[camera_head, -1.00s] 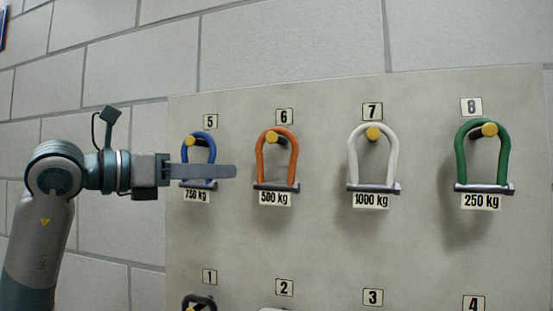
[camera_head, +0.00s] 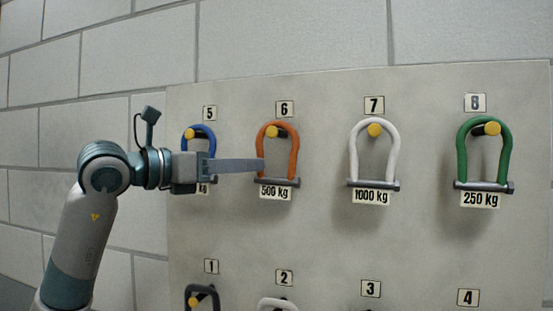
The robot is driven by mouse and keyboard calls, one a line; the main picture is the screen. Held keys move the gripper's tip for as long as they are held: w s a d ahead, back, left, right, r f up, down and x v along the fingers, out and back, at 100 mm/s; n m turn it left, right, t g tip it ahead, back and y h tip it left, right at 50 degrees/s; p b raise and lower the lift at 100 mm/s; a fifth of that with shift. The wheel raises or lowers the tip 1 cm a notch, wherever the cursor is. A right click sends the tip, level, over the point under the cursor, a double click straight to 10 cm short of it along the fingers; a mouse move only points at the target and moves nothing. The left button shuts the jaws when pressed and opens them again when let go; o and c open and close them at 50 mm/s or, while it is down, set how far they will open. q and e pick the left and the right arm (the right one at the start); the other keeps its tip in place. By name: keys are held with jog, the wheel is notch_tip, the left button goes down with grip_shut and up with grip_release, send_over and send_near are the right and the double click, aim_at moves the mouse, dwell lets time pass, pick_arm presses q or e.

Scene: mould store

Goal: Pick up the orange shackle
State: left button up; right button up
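The orange shackle (camera_head: 294,152) hangs on a yellow-tipped peg under label 6 on the grey board, with a grey pin across its bottom and a 500 kg tag below. My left gripper (camera_head: 262,166) reaches in from the left, its finger tips overlapping the left leg of the orange shackle in the picture. I see the fingers edge-on as one bar, so I cannot tell the gap between them or whether they touch the shackle. My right gripper is not in view.
A blue shackle (camera_head: 211,136) hangs left, partly behind my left gripper. A white shackle (camera_head: 392,150) and a green shackle (camera_head: 505,150) hang to the right. A black shackle (camera_head: 189,294) and another pale shackle (camera_head: 264,304) show below, cut off by the picture edge.

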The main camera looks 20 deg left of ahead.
aim_at(261, 175)
pick_arm(q)
jog(key=p+x, duration=0.1)
jog(key=x, duration=0.1)
jog(key=p+x, duration=0.1)
jog(key=x, duration=0.1)
jog(key=shift+r+p, duration=0.35)
jog(key=shift+w+f, duration=0.1)
jog(key=shift+w, duration=0.05)
grip_shut()
